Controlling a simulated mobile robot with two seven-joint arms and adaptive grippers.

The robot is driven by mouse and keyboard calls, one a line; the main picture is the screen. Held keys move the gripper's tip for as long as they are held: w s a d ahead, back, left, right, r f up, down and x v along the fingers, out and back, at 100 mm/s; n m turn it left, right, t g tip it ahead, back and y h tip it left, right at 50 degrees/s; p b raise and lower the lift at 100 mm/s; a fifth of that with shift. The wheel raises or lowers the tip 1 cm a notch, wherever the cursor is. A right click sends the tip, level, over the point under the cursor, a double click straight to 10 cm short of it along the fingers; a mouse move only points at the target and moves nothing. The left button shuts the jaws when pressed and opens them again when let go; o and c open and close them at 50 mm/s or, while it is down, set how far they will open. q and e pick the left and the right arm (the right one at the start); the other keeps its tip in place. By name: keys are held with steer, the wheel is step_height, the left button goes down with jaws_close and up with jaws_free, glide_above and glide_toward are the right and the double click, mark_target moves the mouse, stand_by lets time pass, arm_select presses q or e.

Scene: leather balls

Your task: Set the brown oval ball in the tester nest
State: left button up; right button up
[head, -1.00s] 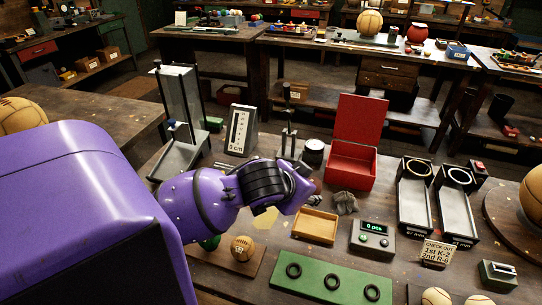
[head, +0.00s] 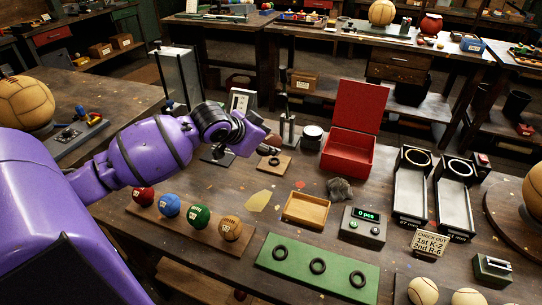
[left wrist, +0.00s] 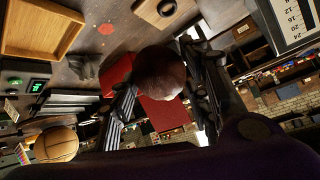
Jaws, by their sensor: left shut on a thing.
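My left gripper (head: 260,138) is raised over the back left part of the workbench. In the left wrist view its two fingers (left wrist: 165,88) are shut on a dark brown ball (left wrist: 160,72), one finger on each side. In the head view the gripper hides the ball. A small wooden board (head: 284,163) with a dark ring lies on the bench just right of and below the gripper; it also shows in the left wrist view (left wrist: 150,13). I cannot tell which fixture is the tester nest. My right gripper is not in view.
A rack (head: 185,222) holds red, blue, green and tan balls at the front left. A post stand (head: 289,131) and an open red box (head: 346,154) stand right of the gripper. A wooden tray (head: 306,210) and a green ring board (head: 317,268) lie nearer.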

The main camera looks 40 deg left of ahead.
mark_target(269, 140)
arm_select(q)
steer(key=w, duration=0.1)
steer(key=w+a+f, duration=0.1)
steer(key=w, duration=0.1)
steer(key=w+a+f, duration=0.1)
steer(key=shift+w+f, duration=0.1)
steer(key=shift+w, duration=0.05)
steer(key=w+f, duration=0.1)
steer(key=w+a+f, duration=0.1)
steer(key=f, duration=0.1)
steer(key=w+f+b, duration=0.1)
steer(key=f, duration=0.1)
steer(key=shift+w+a, duration=0.25)
steer(key=shift+a, duration=0.05)
steer(key=shift+w+a+f, duration=0.1)
steer(key=shift+w+f, duration=0.2)
steer(key=shift+f, duration=0.05)
step_height(269, 140, down, 3)
steer(key=shift+f, duration=0.1)
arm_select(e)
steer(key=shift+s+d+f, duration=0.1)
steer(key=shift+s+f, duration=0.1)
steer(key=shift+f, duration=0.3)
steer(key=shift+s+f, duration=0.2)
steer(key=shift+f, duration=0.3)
